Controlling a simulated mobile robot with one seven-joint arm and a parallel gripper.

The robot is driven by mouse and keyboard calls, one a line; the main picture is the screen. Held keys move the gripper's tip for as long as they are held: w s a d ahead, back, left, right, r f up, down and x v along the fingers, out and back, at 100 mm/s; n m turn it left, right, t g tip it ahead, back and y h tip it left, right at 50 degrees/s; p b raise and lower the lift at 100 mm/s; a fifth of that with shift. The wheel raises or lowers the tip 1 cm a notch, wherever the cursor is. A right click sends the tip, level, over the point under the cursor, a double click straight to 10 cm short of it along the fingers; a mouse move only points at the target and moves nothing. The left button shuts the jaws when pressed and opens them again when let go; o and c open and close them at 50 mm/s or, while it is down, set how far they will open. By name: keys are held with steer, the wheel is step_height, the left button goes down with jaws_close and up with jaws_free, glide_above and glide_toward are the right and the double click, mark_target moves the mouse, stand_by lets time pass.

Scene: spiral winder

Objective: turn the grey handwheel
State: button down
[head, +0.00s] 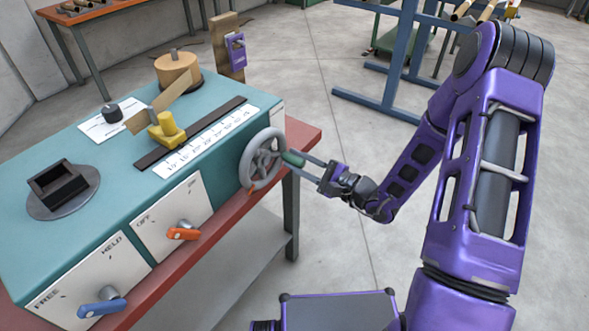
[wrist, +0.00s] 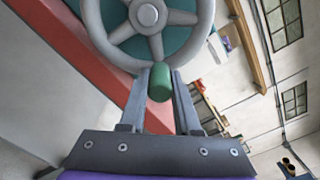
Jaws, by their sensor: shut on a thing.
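The grey handwheel (head: 262,160) is a spoked wheel on the front right of the teal machine. A green handle (head: 293,158) sticks out from its right side. My gripper (head: 302,162) reaches in from the right, its fingers shut on the green handle. In the wrist view the wheel (wrist: 152,20) fills the top, with its hub and several spokes showing. The handle (wrist: 160,84) sits at the bottom of the rim between my two fingertips (wrist: 160,80). The handle's far end, where it joins the rim, is partly hidden.
The teal machine (head: 75,155) stands on a red-edged bench (head: 303,138). An orange lever (head: 184,232) and a blue lever (head: 101,304) are on its front panels. A yellow slider (head: 167,130) sits by a scale on top. Open floor (head: 300,90) lies behind.

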steer(key=r+n, duration=0.1)
steer(key=n+b, duration=0.1)
steer(key=n, duration=0.1)
steer(key=r+n+b, duration=0.1)
steer(key=shift+w+d+r+n, duration=0.25)
steer(key=shift+r+n, duration=0.05)
steer(key=shift+s+a+r+n, duration=0.1)
steer(key=shift+r+n, duration=0.6)
steer(key=shift+n, duration=0.35)
steer(key=shift+s+a+r+n, duration=0.1)
steer(key=shift+r+n, duration=0.55)
steer(key=shift+n, duration=0.4)
steer(key=c, duration=0.6)
jaws_free()
steer(key=v, duration=1.7)
steer(key=shift+s+d, duration=0.2)
steer(key=shift+a, duration=0.1)
